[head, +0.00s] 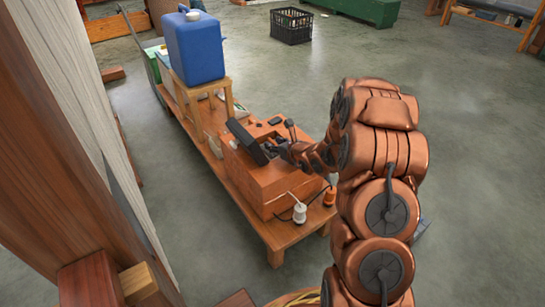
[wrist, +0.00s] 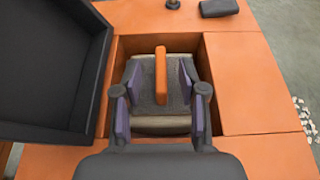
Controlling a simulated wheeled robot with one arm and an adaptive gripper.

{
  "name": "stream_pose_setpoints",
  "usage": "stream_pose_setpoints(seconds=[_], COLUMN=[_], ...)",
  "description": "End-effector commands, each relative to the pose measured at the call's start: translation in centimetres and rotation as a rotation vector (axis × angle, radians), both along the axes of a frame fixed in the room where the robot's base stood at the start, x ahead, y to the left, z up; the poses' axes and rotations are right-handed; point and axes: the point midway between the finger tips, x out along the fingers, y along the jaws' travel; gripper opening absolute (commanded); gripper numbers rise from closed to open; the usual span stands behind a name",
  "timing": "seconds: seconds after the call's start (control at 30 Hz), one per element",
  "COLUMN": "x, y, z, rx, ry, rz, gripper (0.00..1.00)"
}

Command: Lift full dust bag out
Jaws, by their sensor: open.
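The dust bag (wrist: 143,88) is a grey bundle inside the square opening of the orange wooden box (wrist: 240,85), with an orange upright strip (wrist: 161,75) across its middle. The box's black lid (wrist: 50,65) stands open on the left; it also shows in the head view (head: 246,141). My gripper (wrist: 160,112) is open, its purple-padded fingers at the opening, one on each side of the strip. I cannot tell whether the fingers touch the bag. In the head view my gripper (head: 281,149) is over the box (head: 283,181), and the bag is hidden.
The box stands on a low wooden bench (head: 283,234). A white plug-like item (head: 299,212) and an orange one (head: 329,196) with cords are at its near end. A blue canister (head: 195,47) stands on a wooden stand behind. A small black block (wrist: 220,8) lies on the box top.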

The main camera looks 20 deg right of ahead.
Motion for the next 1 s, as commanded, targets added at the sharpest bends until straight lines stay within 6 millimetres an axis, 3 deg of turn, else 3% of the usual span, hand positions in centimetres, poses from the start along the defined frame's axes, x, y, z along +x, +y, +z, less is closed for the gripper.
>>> stream_pose_setpoints(seconds=[0.07,0.47,1.0], x=[-0.02,-0.06,-0.07], y=[-0.04,-0.10,-0.09], z=[0.03,0.04,0.03], rx=[0.000,0.000,0.000], ry=[0.000,0.000,0.000], rz=[-0.001,-0.001,-0.001], gripper=[0.42,0.01,0.00])
